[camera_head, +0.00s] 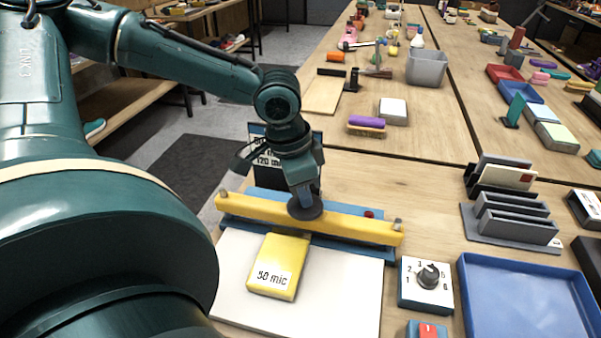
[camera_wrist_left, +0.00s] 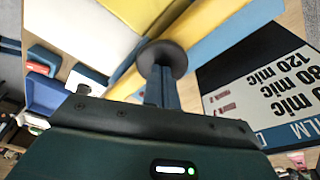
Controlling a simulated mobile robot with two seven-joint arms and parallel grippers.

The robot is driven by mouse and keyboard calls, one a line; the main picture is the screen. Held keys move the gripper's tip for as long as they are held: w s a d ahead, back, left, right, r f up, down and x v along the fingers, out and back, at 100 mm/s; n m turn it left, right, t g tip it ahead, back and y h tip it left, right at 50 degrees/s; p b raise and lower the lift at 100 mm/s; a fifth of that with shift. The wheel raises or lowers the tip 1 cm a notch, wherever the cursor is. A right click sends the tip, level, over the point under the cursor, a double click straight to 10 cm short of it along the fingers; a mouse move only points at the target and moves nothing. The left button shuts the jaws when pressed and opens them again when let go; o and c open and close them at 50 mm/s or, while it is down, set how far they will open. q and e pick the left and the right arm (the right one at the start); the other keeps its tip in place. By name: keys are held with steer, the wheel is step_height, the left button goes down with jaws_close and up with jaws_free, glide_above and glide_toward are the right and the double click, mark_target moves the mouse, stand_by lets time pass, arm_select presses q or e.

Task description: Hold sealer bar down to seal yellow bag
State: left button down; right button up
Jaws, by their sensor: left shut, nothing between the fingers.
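The sealer's long yellow bar (camera_head: 350,228) lies across its blue base (camera_head: 270,205). A dark round pad (camera_head: 318,213) sits on the bar's middle; it also shows in the left wrist view (camera_wrist_left: 178,62). My left gripper (camera_head: 303,200) is shut and empty, its fingertips pointing down at the pad and appearing to touch it. The yellow bag (camera_head: 290,253), labelled "50 mic", lies on the white board (camera_head: 345,290) in front, its far end reaching the bar. Whether that end is under the bar is hidden. My right gripper is not in view.
A numbered dial (camera_head: 410,295) and a red switch (camera_head: 427,331) stand right of the board. A blue tray (camera_head: 520,300) is farther right. A dark thickness chart (camera_wrist_left: 260,85) stands behind the sealer. A brush (camera_head: 367,126) and grey bin (camera_head: 427,68) lie beyond.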

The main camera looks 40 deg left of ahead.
arm_select(q)
steer(key=shift+r+p, duration=0.65)
steer(key=shift+r, duration=0.3)
step_height(320, 180, up, 2)
steer(key=shift+r+p, duration=0.1)
steer(key=shift+p, duration=0.95)
steer(key=shift+w+r+p, duration=0.1)
steer(key=shift+r+p, duration=0.45)
steer(key=shift+p, duration=0.1)
steer(key=shift+r, duration=0.25)
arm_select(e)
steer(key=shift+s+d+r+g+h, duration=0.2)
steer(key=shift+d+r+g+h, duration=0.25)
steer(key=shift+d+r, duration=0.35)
arm_select(q)
steer(key=shift+f, duration=0.1)
